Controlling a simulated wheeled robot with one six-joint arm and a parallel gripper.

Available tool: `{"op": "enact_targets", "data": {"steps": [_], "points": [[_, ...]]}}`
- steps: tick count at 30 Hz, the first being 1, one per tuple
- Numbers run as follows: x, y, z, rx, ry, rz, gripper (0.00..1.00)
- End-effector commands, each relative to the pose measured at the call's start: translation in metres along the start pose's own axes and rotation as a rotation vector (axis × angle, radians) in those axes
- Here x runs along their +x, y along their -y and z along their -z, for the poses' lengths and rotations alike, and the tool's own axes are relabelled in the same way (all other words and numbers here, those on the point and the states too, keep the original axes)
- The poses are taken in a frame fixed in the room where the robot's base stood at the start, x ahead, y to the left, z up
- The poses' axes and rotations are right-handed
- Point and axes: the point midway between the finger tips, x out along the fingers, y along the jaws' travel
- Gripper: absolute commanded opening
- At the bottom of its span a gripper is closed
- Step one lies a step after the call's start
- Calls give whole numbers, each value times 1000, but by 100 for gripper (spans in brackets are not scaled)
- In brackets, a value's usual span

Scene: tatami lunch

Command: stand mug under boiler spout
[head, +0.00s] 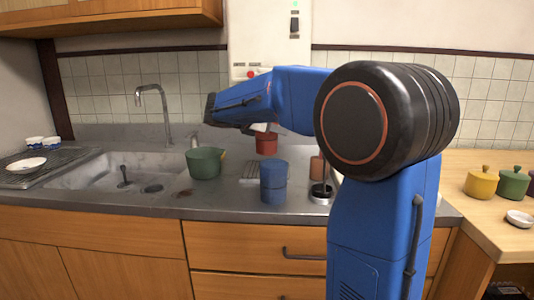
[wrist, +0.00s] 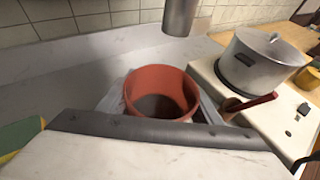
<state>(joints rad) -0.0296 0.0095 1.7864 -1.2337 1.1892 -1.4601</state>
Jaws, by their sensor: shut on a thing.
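The red-orange mug (wrist: 163,88) is upright between the two grey fingers of my gripper (wrist: 159,106) in the wrist view. In the head view the mug (head: 266,144) shows below my blue arm, near the back of the counter. The grey metal spout (wrist: 180,16) hangs beyond the mug in the wrist view, up and slightly right of it. The white boiler (head: 270,45) is on the wall, partly hidden by my arm. Whether the mug's base touches the counter is hidden.
A green pot (head: 205,163) stands left of the mug and a blue canister (head: 273,182) stands in front. The sink (head: 115,172) with its tap lies further left. A silver pot (wrist: 264,62) stands on a white hob at right. Bare counter lies behind the mug.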

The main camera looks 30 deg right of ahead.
Motion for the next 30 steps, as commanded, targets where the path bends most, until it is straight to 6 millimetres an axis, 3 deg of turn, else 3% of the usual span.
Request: {"op": "enact_targets", "data": {"steps": [17, 29, 30], "points": [[22, 1, 54, -2, -1, 0, 31], [24, 1, 59, -1, 0, -1, 31], [24, 1, 59, 0, 0, -1, 66]]}}
